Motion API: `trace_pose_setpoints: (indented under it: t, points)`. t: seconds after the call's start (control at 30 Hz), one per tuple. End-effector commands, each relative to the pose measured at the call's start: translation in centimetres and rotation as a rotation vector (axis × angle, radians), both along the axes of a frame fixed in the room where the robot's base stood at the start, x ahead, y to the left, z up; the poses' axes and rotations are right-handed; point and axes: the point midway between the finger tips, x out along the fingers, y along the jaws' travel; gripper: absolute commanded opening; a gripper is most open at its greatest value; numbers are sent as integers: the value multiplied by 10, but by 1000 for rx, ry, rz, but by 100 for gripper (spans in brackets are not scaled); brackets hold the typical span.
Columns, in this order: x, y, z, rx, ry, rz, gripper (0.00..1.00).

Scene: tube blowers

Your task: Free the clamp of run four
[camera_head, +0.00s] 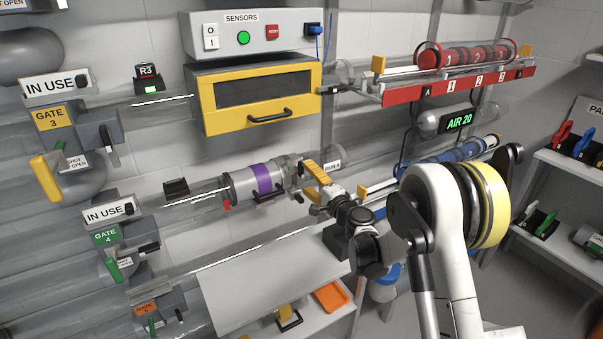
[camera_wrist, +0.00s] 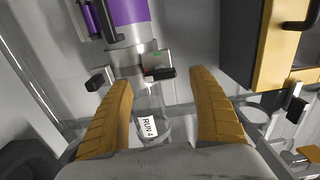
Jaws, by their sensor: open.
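The clear tube of run four carries a small "RUN 4" tag (camera_wrist: 149,126) in the wrist view. A grey fitting with a purple band (camera_head: 265,180) sits in this tube; the band also shows in the wrist view (camera_wrist: 127,12). Beside it, a small metal clamp with a black lever (camera_wrist: 160,72) and a green mark is on the tube. My gripper (camera_wrist: 160,80) is open and empty, its orange fingers spread to either side of the clamp lever in the picture. In the head view my gripper (camera_head: 314,182) is at the fitting's right end. I cannot tell whether it touches anything.
The yellow-framed cabinet (camera_head: 262,98) hangs above, under the sensors panel (camera_head: 253,35). Gate 4 (camera_head: 107,237), with an "IN USE" sign, is at left. A red rack (camera_head: 460,84) is at upper right. A white table (camera_head: 262,287) lies below the tubes.

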Motion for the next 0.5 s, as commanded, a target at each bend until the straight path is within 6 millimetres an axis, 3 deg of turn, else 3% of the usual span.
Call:
trace_pose_setpoints:
  t: [0.2,0.5]
  points:
    - [-39,-26,0,0,0,-1,70]
    - [-58,-39,0,0,0,0,70]
